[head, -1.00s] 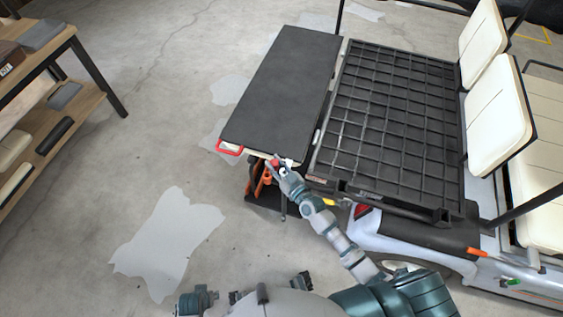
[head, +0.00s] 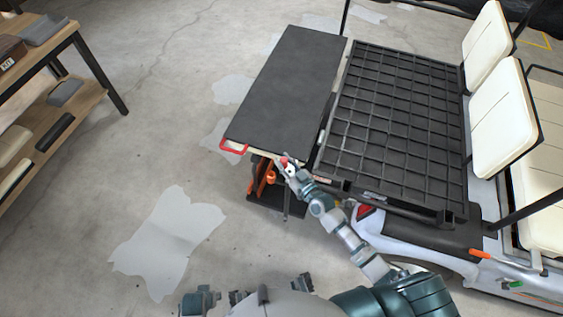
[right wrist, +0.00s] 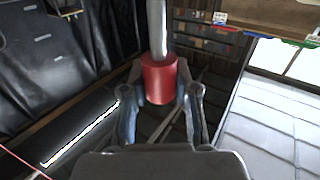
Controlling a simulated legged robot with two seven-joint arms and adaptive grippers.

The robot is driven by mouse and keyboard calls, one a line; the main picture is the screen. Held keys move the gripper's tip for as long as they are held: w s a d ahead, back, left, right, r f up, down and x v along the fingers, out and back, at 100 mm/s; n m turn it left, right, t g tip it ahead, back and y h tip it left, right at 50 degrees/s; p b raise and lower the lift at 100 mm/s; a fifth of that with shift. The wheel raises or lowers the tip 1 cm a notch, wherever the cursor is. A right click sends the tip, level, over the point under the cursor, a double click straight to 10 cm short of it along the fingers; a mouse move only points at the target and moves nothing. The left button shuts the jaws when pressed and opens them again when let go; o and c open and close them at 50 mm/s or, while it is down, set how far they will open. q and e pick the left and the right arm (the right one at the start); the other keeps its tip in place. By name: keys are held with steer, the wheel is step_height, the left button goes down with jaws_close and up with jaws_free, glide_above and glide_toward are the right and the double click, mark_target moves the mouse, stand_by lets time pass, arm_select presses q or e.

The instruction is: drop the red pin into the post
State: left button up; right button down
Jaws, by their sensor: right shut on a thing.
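My right gripper (head: 287,164) is shut on the red pin (head: 284,161), just in front of the near edge of the black-topped table (head: 285,80). In the right wrist view the pin's red cylindrical head (right wrist: 158,82) sits between the two fingers, and a grey metal shaft (right wrist: 157,28) runs from it away from the palm. An orange-and-black stand (head: 262,178) is below the table edge, partly behind the gripper. I cannot make out the post's opening in either view.
A black gridded cart bed (head: 390,120) lies right of the table, with cream seats (head: 503,110) beyond. A wooden shelf (head: 70,115) stands at the far left. The floor between is clear.

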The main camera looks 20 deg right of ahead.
steer(key=d, duration=0.3)
steer(key=shift+d+f+b, duration=0.2)
steer(key=shift+d+b, duration=0.15)
steer(key=shift+d, duration=0.05)
steer(key=shift+a+r+p, duration=0.2)
steer(key=shift+a+p, duration=0.25)
steer(key=shift+a, duration=0.85)
steer(key=shift+f+b, duration=0.3)
steer(key=shift+f, duration=0.25)
steer(key=shift+d+f+b, duration=0.35)
steer(key=shift+d+f, duration=0.25)
steer(key=shift+d, duration=0.05)
steer(key=shift+a+f+b, duration=0.35)
steer(key=shift+a, duration=0.1)
steer(key=shift+d+f+b, duration=0.2)
steer(key=shift+f+b, duration=0.2)
steer(key=shift+f, duration=0.2)
arm_select(q)
steer(key=f, duration=0.1)
steer(key=d+f, duration=0.1)
steer(key=shift+s+d+f, duration=0.3)
steer(key=shift+s+f, duration=0.1)
arm_select(e)
steer(key=shift+f, duration=0.1)
